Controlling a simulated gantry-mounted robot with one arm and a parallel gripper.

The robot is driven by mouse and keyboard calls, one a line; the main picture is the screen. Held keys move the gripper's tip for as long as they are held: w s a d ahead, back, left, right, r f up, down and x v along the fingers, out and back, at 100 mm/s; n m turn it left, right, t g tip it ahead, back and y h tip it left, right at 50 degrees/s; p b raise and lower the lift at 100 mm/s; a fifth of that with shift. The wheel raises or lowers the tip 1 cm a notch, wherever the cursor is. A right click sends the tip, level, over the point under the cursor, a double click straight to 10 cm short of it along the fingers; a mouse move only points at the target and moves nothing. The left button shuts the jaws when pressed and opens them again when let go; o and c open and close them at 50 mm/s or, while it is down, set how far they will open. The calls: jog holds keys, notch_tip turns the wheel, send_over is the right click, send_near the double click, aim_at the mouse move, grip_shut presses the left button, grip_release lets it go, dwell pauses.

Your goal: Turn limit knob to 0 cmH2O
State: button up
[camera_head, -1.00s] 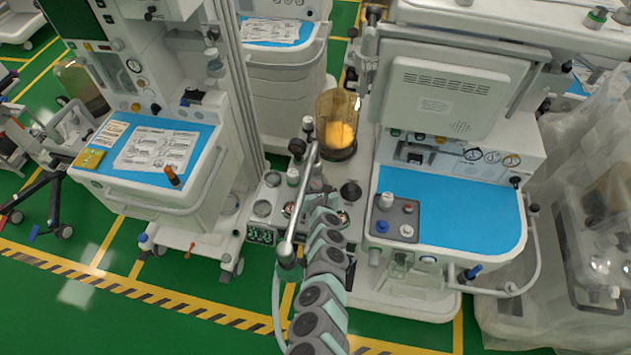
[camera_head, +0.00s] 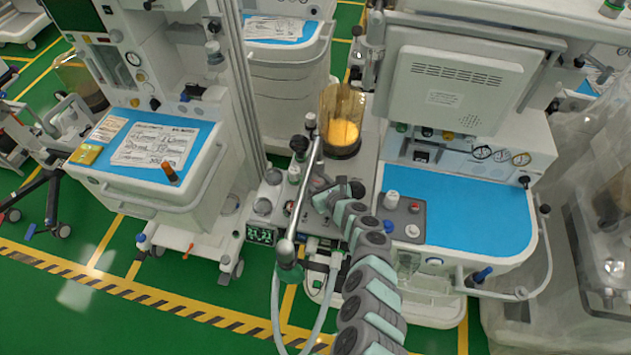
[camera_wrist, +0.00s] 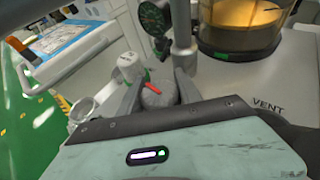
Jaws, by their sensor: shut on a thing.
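In the wrist view a round grey knob (camera_wrist: 157,93) with a red pointer mark sits between the two grey fingers of my gripper (camera_wrist: 155,88). The gripper is shut on it, with a finger against each side. The pointer slants from upper left to lower right. The scale around the knob is hidden by the fingers and gripper body, so no setting can be read. In the head view my gripper (camera_head: 322,198) is over the absorber block of the right cart, and the knob is hidden there.
A white-topped knob (camera_wrist: 130,68) stands just left of the gripped knob. The clear canister (camera_wrist: 243,28) is close on the right. A metal bar (camera_head: 303,190) runs beside my arm.

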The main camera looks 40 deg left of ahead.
jog(key=shift+f, duration=0.15)
jog(key=o, duration=1.1)
jog(key=shift+d, duration=0.15)
jog(key=shift+s+d+r+p, duration=0.15)
jog(key=shift+d+r+p, duration=0.35)
jog(key=shift+d, duration=0.05)
jog(key=p+v, duration=0.3)
jog(key=v, duration=0.5)
jog(key=shift+f, duration=0.1)
jog(key=shift+s+d+r, duration=0.2)
jog(key=shift+s+d, duration=0.1)
jog(key=shift+d, duration=0.3)
